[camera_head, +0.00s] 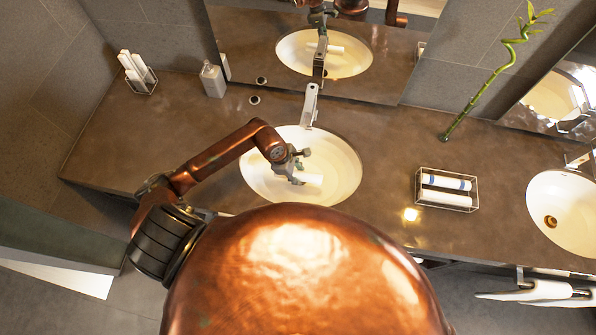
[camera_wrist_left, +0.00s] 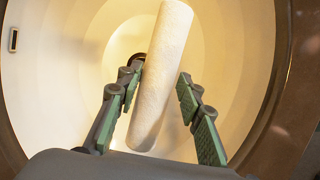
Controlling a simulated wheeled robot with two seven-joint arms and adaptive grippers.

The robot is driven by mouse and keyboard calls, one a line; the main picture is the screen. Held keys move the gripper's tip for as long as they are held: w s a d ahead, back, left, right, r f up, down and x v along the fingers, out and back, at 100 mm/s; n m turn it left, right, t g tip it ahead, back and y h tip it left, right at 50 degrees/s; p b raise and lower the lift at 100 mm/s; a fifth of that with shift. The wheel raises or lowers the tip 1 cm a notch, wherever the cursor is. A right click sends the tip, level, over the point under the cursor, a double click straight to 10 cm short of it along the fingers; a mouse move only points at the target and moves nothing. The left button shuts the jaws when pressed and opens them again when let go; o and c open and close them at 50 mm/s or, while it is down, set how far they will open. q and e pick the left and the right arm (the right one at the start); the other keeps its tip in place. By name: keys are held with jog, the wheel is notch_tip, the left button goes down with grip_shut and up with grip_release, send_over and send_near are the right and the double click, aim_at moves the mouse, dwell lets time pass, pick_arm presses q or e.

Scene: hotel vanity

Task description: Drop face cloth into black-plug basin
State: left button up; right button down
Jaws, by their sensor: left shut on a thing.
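My left gripper (camera_head: 296,172) is over the left basin (camera_head: 342,172), shut on a white rolled face cloth (camera_head: 313,180). In the left wrist view the cloth (camera_wrist_left: 160,75) lies lengthwise between the fingers of my gripper (camera_wrist_left: 160,100), tilted, with the basin bowl (camera_wrist_left: 225,60) behind it. A dark drain plug (camera_wrist_left: 136,60) shows partly beside the cloth; the cloth and a finger cover the rest. In the head view this drain is hidden by my gripper. Whether the cloth touches the bowl I cannot tell. My right gripper is not in view.
A faucet (camera_head: 310,105) stands behind the left basin. A wire basket (camera_head: 474,201) with white rolls stands to the right. The right basin (camera_head: 575,195) has a brass-coloured drain. A soap bottle (camera_head: 212,80), a rack of rolls (camera_head: 138,72) and a bamboo stem (camera_head: 482,95) stand near the back.

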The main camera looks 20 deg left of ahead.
pick_arm(q)
jog(key=shift+s+f, duration=0.15)
jog(key=shift+f, duration=0.1)
jog(key=o, duration=1.2)
jog(key=v, duration=1.2)
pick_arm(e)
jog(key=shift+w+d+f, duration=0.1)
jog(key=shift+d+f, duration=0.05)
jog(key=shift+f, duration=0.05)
pick_arm(q)
jog(key=shift+f, duration=0.1)
